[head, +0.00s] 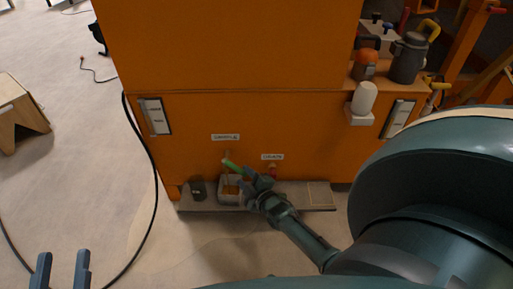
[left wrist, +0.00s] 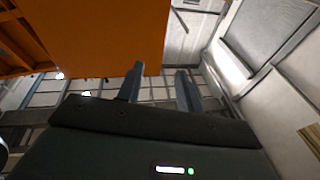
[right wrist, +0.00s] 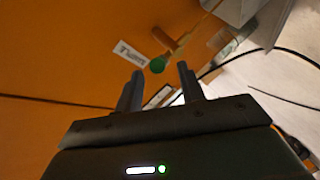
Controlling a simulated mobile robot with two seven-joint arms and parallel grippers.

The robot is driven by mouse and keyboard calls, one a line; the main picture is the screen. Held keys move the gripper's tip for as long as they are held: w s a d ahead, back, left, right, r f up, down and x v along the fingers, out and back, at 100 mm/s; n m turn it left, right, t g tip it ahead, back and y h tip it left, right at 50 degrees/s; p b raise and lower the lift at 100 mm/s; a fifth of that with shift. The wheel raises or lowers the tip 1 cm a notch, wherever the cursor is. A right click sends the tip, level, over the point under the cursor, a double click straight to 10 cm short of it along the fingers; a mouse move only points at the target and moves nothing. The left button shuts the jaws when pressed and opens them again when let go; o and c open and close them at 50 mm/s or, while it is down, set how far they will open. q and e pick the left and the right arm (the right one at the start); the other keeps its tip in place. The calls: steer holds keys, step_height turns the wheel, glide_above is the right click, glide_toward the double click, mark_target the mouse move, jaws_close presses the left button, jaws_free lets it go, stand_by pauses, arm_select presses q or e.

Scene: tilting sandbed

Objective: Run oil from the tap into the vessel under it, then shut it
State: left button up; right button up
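A tap with a green lever (head: 233,166) sits low on the orange cabinet, under a white label (head: 225,137). The green lever end (right wrist: 157,64) also shows in the right wrist view. A grey vessel (head: 230,200) stands below the tap on a low shelf, with something amber inside; its level is hard to judge. My right gripper (head: 249,174) is beside the green lever. Its fingers are apart, with the green end just beyond or between the tips; contact is unclear. My left gripper (head: 62,256) is open and empty, far from the tap, over the floor.
A red tap (head: 272,172) under a second label is close right of my right gripper. A dark can (head: 198,190) stands left of the vessel on the shelf (head: 318,197). A black cable (head: 154,190) runs down the left side. The floor at left is mostly clear.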

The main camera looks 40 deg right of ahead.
arm_select(q)
steer(key=p, duration=0.1)
steer(key=f+y+p, duration=0.1)
steer(key=shift+s+a+f+m+g+p, duration=0.1)
steer(key=shift+s+a+m+g+p, duration=0.1)
steer(key=shift+a+m+g+p, duration=0.15)
arm_select(e)
steer(key=v, duration=0.8)
steer(key=shift+s, duration=0.3)
steer(key=shift+a+r, duration=0.1)
steer(key=shift+r, duration=0.05)
